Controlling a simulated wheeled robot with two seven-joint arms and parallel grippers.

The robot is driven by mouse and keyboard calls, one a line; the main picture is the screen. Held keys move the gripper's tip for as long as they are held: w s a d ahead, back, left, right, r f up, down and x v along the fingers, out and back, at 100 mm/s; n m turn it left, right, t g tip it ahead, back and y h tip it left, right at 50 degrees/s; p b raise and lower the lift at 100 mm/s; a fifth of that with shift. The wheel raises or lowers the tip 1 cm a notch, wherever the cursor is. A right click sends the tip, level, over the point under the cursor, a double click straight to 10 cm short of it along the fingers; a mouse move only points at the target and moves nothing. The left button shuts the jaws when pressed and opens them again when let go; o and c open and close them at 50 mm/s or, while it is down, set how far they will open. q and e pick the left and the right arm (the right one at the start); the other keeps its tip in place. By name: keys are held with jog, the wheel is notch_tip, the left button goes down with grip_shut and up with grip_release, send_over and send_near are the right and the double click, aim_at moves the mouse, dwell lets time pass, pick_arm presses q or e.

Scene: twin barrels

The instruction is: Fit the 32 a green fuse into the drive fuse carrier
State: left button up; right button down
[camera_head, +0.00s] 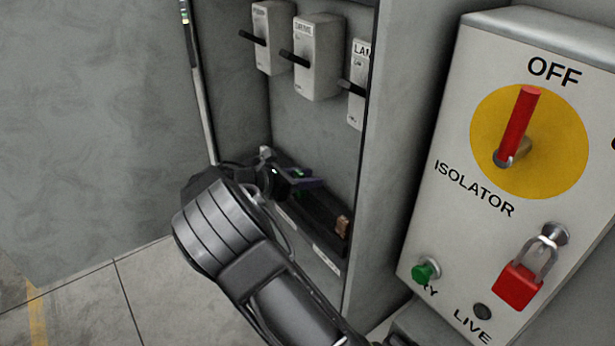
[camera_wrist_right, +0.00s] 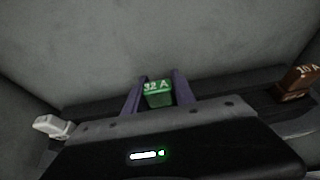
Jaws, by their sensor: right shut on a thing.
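The green 32 A fuse (camera_wrist_right: 159,93) sits between the two fingers of my right gripper (camera_wrist_right: 158,95), which is shut on it. In the head view my right gripper (camera_head: 312,182) is low inside the cabinet, above a dark rack (camera_head: 318,212); the green fuse is hardly visible there. Three pale fuse carriers with black handles hang on the cabinet's back wall: a left one (camera_head: 267,50), a middle one (camera_head: 322,68) and a right one (camera_head: 357,106) whose label begins "LA". My left gripper is out of view.
A brown 10 A fuse (camera_wrist_right: 297,83) stands at the rack's right end. A white piece (camera_wrist_right: 52,126) is at its left. The cabinet side wall (camera_head: 395,130) separates the isolator box (camera_head: 450,160), with its red handle at OFF and a red padlock (camera_head: 520,285).

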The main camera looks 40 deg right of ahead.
jog(key=shift+f+b, duration=0.5)
jog(key=shift+f, duration=0.65)
jog(key=c, duration=1)
grip_release()
jog(key=shift+o, duration=0.2)
jog(key=b+v, duration=0.1)
jog(key=v, duration=0.5)
jog(key=shift+w+a+r, duration=0.1)
jog(key=shift+a, duration=0.25)
jog(key=shift+a+r, duration=0.3)
jog(key=shift+a, duration=0.15)
